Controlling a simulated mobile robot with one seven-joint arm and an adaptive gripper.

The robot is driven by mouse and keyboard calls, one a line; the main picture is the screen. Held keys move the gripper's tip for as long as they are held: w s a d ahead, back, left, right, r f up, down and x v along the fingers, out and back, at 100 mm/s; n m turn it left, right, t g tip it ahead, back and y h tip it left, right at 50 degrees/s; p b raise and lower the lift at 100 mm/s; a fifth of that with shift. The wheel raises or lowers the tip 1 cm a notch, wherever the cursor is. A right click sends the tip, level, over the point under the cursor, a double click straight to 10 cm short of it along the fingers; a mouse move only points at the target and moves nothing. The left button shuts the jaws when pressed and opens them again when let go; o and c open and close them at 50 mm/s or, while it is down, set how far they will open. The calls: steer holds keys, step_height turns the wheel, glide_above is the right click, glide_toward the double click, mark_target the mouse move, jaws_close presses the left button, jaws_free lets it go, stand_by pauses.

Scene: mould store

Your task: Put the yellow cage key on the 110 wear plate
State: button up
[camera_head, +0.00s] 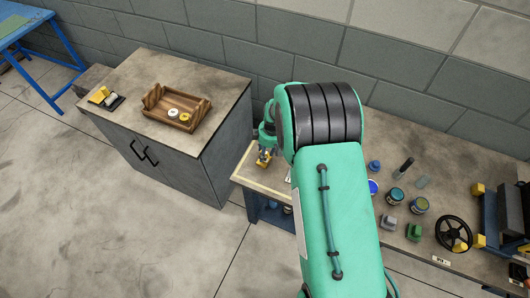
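My gripper (265,150) points down over the left end of the workbench (405,166), partly hidden by my green arm. A small yellow-orange thing (263,160) shows right at its fingertips; it may be the yellow cage key, but it is too small to be sure. I cannot tell whether the fingers are shut on it. Below it is a pale-edged flat surface (250,178) at the bench's left end. No number 110 is legible, so I cannot pick out the wear plate for certain.
A grey cabinet (218,135) stands left of the bench, with a wooden tray (157,92) and a yellow object (99,95) on top. Several jars, a black handwheel (453,233) and a blue fixture (490,225) occupy the bench's right side. A wall runs behind.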

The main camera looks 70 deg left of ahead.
steer(key=shift+r, duration=0.1)
step_height(320, 180, up, 12)
steer(key=w+d+p, duration=0.1)
steer(key=shift+w, duration=0.15)
stand_by(0.5)
steer(key=shift+d, duration=0.1)
stand_by(0.9)
